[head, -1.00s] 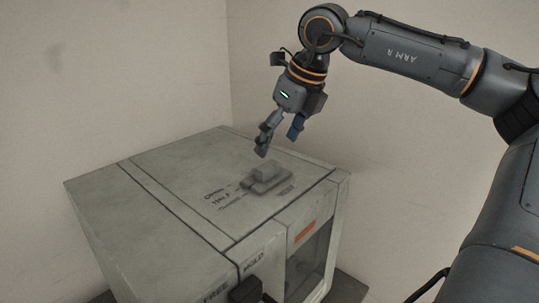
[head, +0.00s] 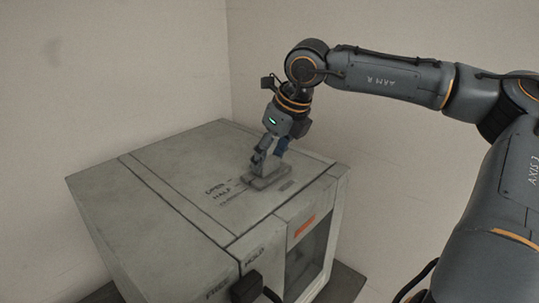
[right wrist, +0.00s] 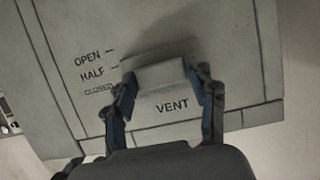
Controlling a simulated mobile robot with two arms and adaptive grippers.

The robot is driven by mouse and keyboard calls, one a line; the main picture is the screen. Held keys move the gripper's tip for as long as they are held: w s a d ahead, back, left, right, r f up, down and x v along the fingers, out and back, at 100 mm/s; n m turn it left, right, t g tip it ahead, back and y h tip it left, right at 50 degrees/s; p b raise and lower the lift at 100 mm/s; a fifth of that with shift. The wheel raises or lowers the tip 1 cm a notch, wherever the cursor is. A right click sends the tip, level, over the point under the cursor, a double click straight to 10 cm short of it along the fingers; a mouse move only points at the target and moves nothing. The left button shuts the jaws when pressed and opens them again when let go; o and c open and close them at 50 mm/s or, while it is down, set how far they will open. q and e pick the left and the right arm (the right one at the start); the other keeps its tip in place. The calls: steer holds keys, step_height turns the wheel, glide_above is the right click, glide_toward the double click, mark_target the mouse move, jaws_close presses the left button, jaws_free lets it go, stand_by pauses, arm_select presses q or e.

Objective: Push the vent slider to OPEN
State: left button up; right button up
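The vent slider is a grey block-shaped knob (right wrist: 160,73) on a low base on top of a grey-green cabinet (head: 150,200). In the head view the slider (head: 266,180) sits near the cabinet's right side. Labels OPEN, HALF and CLOSED with tick marks (right wrist: 92,73) run along its left side. The knob appears beside the HALF and CLOSED marks; its exact mark is hard to tell. VENT is printed below it. My right gripper (head: 268,160) points down with one finger on each side of the knob, pads appearing to touch it. My left gripper is out of view.
A dark lever (head: 246,286) by the FREE and HOLD labels is on the cabinet's near face. An orange label (head: 305,226) sits above a dark window (head: 308,262). Plain walls stand behind; the cabinet top around the slider is clear.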

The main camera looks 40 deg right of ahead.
jaws_close()
steer(key=w, duration=0.5)
steer(key=shift+w+a+b, duration=0.15)
steer(key=shift+a+b, duration=0.05)
steer(key=shift+b, duration=0.1)
steer(key=shift+r, duration=0.1)
steer(key=o, duration=0.9)
jaws_free()
steer(key=shift+o, duration=1.4)
steer(key=shift+w, duration=0.2)
steer(key=v, duration=1.1)
steer(key=shift+s+r, duration=0.15)
steer(key=shift+r, duration=0.25)
